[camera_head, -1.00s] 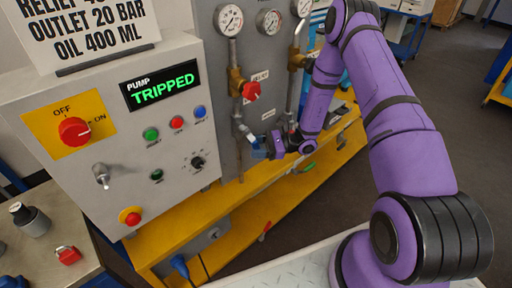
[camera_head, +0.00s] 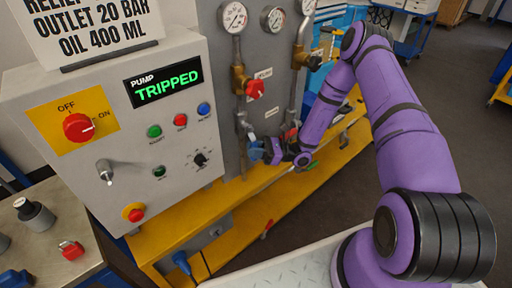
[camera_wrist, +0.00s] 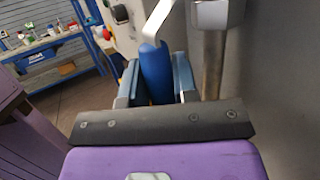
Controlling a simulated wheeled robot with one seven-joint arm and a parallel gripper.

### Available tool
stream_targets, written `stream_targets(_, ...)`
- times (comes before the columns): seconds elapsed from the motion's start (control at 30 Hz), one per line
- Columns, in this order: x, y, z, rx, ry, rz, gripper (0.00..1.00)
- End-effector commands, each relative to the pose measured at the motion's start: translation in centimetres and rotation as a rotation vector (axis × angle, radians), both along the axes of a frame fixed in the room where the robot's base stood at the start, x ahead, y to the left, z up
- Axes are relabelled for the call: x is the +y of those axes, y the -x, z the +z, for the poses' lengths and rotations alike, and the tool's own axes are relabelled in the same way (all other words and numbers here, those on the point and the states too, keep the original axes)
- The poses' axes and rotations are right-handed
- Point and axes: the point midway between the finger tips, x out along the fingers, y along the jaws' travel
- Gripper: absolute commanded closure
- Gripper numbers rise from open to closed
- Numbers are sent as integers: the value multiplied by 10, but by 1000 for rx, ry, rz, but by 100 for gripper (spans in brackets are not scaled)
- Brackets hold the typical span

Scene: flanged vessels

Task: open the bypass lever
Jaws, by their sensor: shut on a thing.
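The bypass lever (camera_wrist: 155,72) has a blue grip and a bent bright metal stem. In the wrist view the blue grip stands between the two fingers of my gripper (camera_wrist: 157,85), which is shut on it. In the head view my gripper (camera_head: 262,151) is at the lower pipework, right of the control panel. The lever is mostly hidden there by the gripper, and its exact angle cannot be told.
The grey control panel (camera_head: 125,180) reads PUMP TRIPPED. A red relief knob (camera_head: 255,89) and gauges (camera_head: 235,17) are above my gripper. A vertical pipe (camera_wrist: 214,60) passes close right of the fingers. A yellow frame (camera_head: 215,222) runs below.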

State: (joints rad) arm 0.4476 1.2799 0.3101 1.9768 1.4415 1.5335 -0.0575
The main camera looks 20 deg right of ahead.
Motion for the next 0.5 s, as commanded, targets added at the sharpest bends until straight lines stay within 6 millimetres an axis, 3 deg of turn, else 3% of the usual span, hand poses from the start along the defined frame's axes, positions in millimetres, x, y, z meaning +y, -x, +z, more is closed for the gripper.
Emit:
stream_targets(0.3,1,1,0,6,-10,1,100)
stream_targets(0.33,1,1,0,6,-10,1,68)
stream_targets(0.43,1,1,0,5,-9,1,47)
stream_targets(0.5,1,1,0,5,-9,1,47)
